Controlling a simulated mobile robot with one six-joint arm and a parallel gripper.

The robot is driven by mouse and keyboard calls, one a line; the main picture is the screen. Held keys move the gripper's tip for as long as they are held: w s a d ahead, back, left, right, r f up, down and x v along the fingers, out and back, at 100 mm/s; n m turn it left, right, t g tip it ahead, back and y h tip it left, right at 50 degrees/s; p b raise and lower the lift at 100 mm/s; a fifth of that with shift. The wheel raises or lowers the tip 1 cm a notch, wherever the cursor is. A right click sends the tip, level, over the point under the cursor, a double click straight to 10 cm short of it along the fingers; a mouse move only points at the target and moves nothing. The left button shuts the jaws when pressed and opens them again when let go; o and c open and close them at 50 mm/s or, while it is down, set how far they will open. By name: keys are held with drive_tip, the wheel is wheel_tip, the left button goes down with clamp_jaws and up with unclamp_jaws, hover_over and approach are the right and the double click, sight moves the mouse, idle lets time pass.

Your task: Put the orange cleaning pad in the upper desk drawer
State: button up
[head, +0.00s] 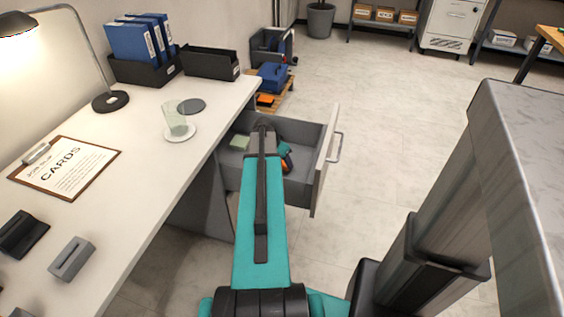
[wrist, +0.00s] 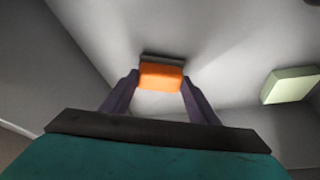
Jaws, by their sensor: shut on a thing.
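The upper desk drawer (head: 322,165) is pulled open from the desk's right side in the head view. My gripper (wrist: 160,82) is inside the drawer's space, with its two fingers on either side of the orange cleaning pad (wrist: 160,76). It is shut on the pad, which has a dark strip along its far edge. In the head view only a small orange part of the pad (head: 286,166) shows beside my arm. Whether the pad touches the drawer floor is hard to tell.
A pale green block (wrist: 290,86) lies in the drawer to the right in the wrist view, and at the drawer's left (head: 240,142) in the head view. The desk (head: 150,115) holds a glass on a white coaster (head: 180,131), a clipboard and binders.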

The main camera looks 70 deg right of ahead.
drive_tip(key=shift+f, duration=0.4)
drive_tip(key=o, duration=1)
drive_tip(key=shift+r, duration=0.15)
drive_tip(key=p+v, duration=0.1)
drive_tip(key=v, duration=1.1)
drive_tip(key=shift+r, duration=0.1)
